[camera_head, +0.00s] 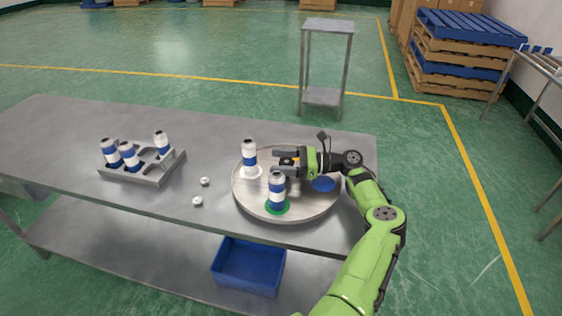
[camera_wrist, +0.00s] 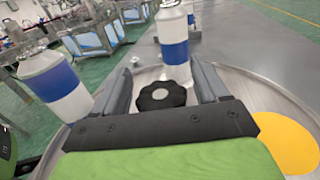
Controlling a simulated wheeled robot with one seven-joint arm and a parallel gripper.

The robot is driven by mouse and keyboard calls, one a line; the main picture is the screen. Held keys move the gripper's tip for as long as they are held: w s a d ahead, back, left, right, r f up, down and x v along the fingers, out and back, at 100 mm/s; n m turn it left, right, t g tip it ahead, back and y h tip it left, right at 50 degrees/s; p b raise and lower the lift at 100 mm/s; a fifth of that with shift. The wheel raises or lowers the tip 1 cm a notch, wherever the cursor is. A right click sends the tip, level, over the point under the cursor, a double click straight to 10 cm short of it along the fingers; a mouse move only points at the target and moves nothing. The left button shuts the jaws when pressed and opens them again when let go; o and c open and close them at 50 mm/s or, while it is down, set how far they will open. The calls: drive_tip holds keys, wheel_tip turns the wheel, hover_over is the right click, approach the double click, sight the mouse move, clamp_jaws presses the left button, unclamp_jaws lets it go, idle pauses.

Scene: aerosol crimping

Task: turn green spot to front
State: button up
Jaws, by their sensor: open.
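The round turntable (camera_head: 247,200) sits on the steel table. Its green spot (camera_head: 286,208) is at the near edge, under a white-and-blue can (camera_head: 277,189). A second can (camera_head: 249,157) stands on a white spot farther back left. A blue spot (camera_head: 323,184) is bare at the right. The wrist view shows a bare orange spot (camera_wrist: 288,142) and the black centre knob (camera_wrist: 162,95). My gripper (camera_head: 280,163) is open over the turntable, pointing left, with the knob between its fingers in the wrist view.
A grey rack (camera_head: 148,174) with several cans stands on the left of the table. Two small white caps (camera_head: 205,181) (camera_head: 197,201) lie between rack and turntable. A blue bin (camera_head: 248,267) is on the lower shelf. The table's far left is clear.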

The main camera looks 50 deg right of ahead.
drive_tip(key=v, duration=1)
drive_tip(key=shift+s+d+f, duration=0.1)
drive_tip(key=shift+s+d, duration=0.05)
drive_tip(key=shift+d, duration=0.05)
drive_tip(key=shift+b+v, duration=0.4)
drive_tip(key=shift+v, duration=0.35)
drive_tip(key=shift+a, duration=0.15)
